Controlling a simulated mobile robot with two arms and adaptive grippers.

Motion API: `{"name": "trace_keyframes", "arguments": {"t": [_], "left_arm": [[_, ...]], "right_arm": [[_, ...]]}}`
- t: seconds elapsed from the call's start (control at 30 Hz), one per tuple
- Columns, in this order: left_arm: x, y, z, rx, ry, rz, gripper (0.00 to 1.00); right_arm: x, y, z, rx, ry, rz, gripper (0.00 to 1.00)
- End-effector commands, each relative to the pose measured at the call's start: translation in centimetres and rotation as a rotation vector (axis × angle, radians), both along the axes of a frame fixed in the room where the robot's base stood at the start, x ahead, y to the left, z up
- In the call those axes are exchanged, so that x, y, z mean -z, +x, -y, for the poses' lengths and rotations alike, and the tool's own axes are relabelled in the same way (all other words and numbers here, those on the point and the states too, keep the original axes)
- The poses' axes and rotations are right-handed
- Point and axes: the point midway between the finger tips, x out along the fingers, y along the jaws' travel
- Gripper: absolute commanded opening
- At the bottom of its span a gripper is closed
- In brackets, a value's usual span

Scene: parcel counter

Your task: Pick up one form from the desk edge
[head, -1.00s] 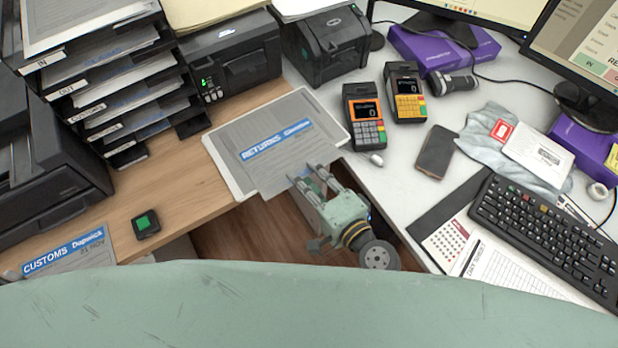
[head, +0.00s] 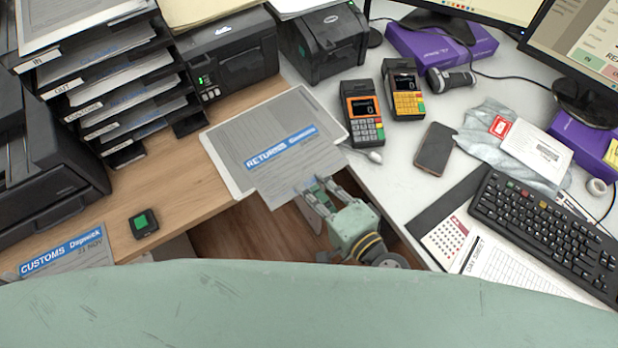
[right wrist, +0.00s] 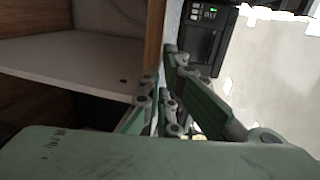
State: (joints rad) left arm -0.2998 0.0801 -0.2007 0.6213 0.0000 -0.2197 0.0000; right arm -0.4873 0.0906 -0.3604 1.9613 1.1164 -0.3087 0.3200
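The grey returns form (head: 262,178) with a blue "RETURNS" band lies on a light sheet or board (head: 217,155) at the desk edge. Its near edge overhangs the gap in front of the desk. My right gripper (head: 316,188) is at that overhanging edge, its fingers close together on the form. In the right wrist view, the gripper (right wrist: 160,70) shows its fingertips with a narrow gap at the desk edge; the form is seen too edge-on to make out clearly. A customs form (head: 85,259) lies at the left desk edge. My left gripper is out of view.
Card terminals (head: 362,115), a phone (head: 435,150) and a keyboard (head: 545,235) occupy the right desk. Paper trays (head: 120,85) and a printer (head: 232,65) stand behind. Bare wood lies at left.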

Motion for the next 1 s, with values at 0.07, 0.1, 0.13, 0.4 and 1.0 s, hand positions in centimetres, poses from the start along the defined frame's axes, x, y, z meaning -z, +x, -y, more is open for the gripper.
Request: {"name": "trace_keyframes", "arguments": {"t": [0.07,0.1,0.13,0.4,1.0], "left_arm": [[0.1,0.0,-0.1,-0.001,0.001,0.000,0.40],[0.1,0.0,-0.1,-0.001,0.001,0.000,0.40],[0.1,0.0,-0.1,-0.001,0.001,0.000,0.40],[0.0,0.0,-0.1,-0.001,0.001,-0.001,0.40],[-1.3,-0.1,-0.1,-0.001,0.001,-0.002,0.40]], "right_arm": [[0.0,-0.3,0.2,-0.001,-0.001,0.000,0.00],[0.0,-0.4,0.3,-0.001,0.000,0.000,0.00],[0.0,-0.4,0.3,-0.001,0.000,0.000,0.00],[-0.2,-0.5,0.4,-0.001,-0.001,0.000,0.00],[-3.1,-3.6,2.8,-0.001,0.001,0.001,0.00]]}}
